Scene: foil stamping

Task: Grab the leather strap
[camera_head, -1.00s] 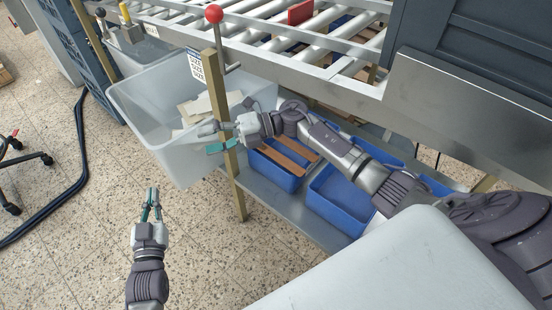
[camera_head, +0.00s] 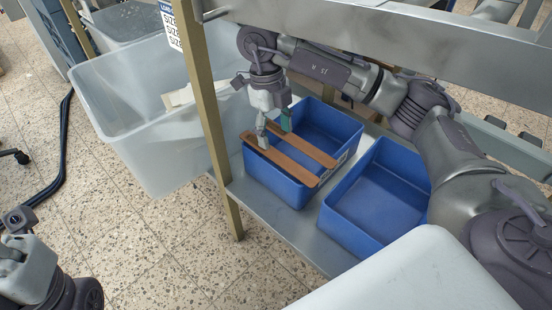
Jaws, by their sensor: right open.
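Two brown leather straps lie side by side across the top of a blue bin (camera_head: 290,190): a near strap (camera_head: 285,164) and a far strap (camera_head: 312,151). My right gripper (camera_head: 275,134) is open and points down at their left ends. Its grey finger overlaps the near strap and its teal finger is by the far strap; I cannot tell whether they touch. My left gripper (camera_head: 22,235) is at the lower left edge, partly cut off, far from the straps. Its fingertips cannot be made out.
An empty second blue bin (camera_head: 375,195) stands to the right on the same metal shelf (camera_head: 275,222). A wooden post (camera_head: 212,120) rises just left of the straps. A translucent tub (camera_head: 150,150) is behind it. The metal frame runs above my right arm.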

